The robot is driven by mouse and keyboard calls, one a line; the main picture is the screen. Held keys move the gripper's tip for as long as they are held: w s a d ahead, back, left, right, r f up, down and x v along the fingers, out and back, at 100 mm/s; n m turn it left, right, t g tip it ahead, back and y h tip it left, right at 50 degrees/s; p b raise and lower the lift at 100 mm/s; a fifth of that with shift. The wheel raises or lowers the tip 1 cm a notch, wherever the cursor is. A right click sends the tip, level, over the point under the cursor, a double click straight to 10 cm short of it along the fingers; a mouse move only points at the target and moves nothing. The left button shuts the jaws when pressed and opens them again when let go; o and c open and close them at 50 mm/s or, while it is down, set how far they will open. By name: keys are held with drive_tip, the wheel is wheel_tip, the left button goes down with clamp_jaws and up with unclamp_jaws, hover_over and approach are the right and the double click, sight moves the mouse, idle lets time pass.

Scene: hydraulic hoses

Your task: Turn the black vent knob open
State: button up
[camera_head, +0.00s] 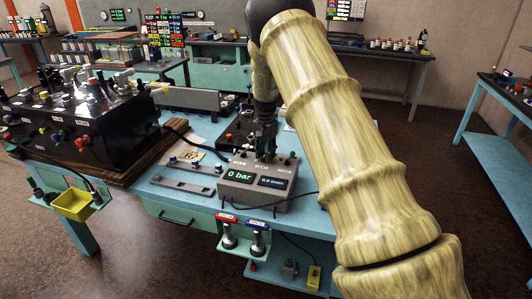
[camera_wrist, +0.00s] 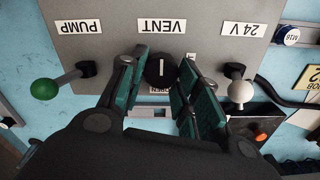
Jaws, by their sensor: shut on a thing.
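The black vent knob (camera_wrist: 161,71) shows in the wrist view below the upside-down VENT label (camera_wrist: 161,26). Its white line points up and down in that view. My gripper (camera_wrist: 160,80) has its green-padded fingers on both sides of the knob and is shut on it. In the head view my gripper (camera_head: 265,140) reaches down onto the top of the grey box (camera_head: 253,200); the knob is hidden there. The left display on the box's front reads 0 bar (camera_head: 239,176).
In the wrist view a green-balled lever (camera_wrist: 44,89) stands left by PUMP, and a white-balled lever (camera_wrist: 240,91) right by 24 V. In the head view flat metal bars (camera_head: 183,187) lie left of the box. Red and blue handled fittings (camera_head: 228,219) hang at the bench front.

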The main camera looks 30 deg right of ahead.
sight(265, 154)
drive_tip(key=o, duration=0.8)
drive_tip(key=shift+w+r, duration=0.15)
drive_tip(key=shift+o, duration=1)
wheel_tip(265, 154, up, 12)
